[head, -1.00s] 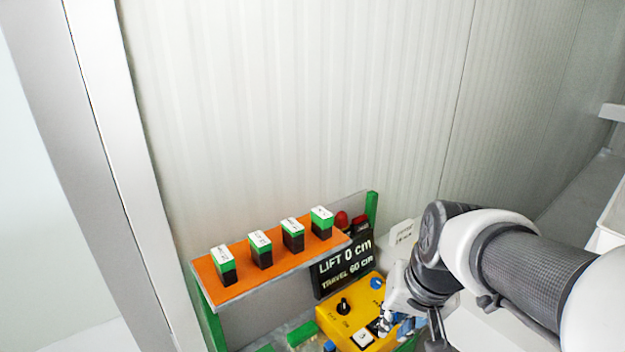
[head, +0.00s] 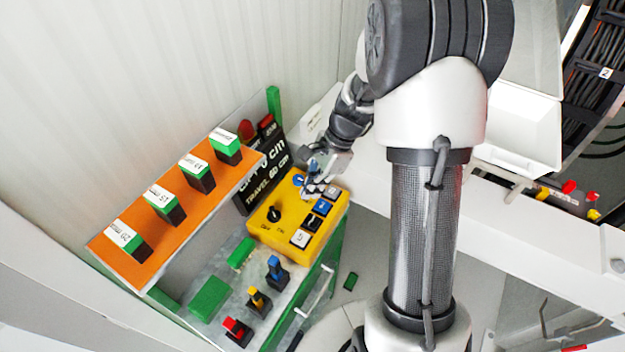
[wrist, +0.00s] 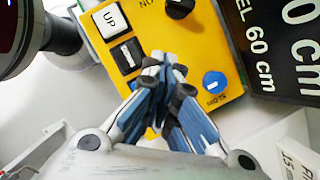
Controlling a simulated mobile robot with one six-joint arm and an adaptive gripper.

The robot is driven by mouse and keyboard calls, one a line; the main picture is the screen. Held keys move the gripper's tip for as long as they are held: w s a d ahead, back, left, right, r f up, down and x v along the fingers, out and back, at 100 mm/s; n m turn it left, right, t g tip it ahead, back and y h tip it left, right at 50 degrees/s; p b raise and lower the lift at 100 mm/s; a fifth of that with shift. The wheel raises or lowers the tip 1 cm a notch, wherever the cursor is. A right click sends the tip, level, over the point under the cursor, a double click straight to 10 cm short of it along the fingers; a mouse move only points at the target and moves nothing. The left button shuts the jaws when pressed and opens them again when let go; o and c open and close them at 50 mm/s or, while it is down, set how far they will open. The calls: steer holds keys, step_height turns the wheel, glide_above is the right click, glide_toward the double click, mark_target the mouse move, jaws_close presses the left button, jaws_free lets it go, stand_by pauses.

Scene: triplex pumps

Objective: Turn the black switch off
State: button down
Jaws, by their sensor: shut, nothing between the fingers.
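The black switch (head: 274,213) is a rotary knob on top of the yellow control box (head: 262,232), with OFF and ON lettering beside it. In the wrist view the knob (wrist: 180,8) is partly cut off at the top edge. Its exact setting is hard to read. My gripper (head: 309,190) is over the far right part of the box in the head view, apart from the knob.
A white UP button (wrist: 111,20) sits beside the black one. A black LIFT/TRAVEL display (head: 262,180) stands behind the box. An orange shelf (head: 182,212) with several green-and-black blocks is at left. Red, yellow and blue-topped switches (head: 257,300) stand in front on the bench.

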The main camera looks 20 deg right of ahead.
mark_target(300, 212)
steer(key=b+x, duration=0.1)
steer(key=x, duration=0.5)
steer(key=shift+r+b, duration=0.1)
steer(key=shift+b, duration=0.2)
steer(key=shift+w+a+r, duration=0.1)
steer(key=shift+a, duration=0.8)
steer(key=shift+a+r, duration=0.15)
steer(key=shift+a, duration=0.8)
